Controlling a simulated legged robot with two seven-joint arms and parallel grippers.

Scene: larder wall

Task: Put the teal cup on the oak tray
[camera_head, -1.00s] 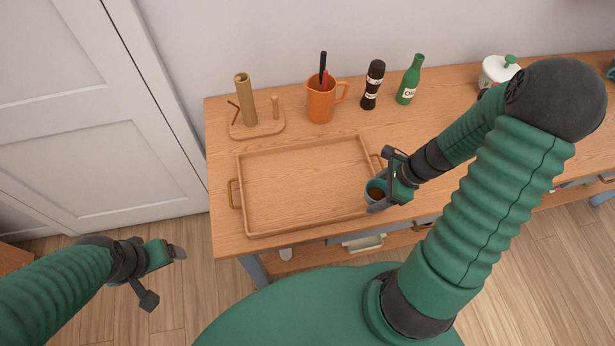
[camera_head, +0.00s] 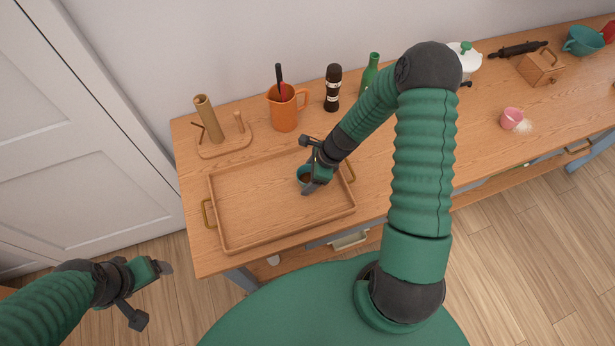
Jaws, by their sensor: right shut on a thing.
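The oak tray (camera_head: 232,244) lies on the left part of the wooden counter, with brass handles at its two ends. My left gripper (camera_head: 152,292) is open and empty, low over the floor in front of the counter.
Behind the tray stand a wooden holder (camera_head: 225,147), an orange jug (camera_head: 284,112) with utensils, a dark grinder (camera_head: 332,88) and a green bottle (camera_head: 369,75). A pink cup (camera_head: 511,117) with spilled white powder is at the right. The tray's left and middle are clear.

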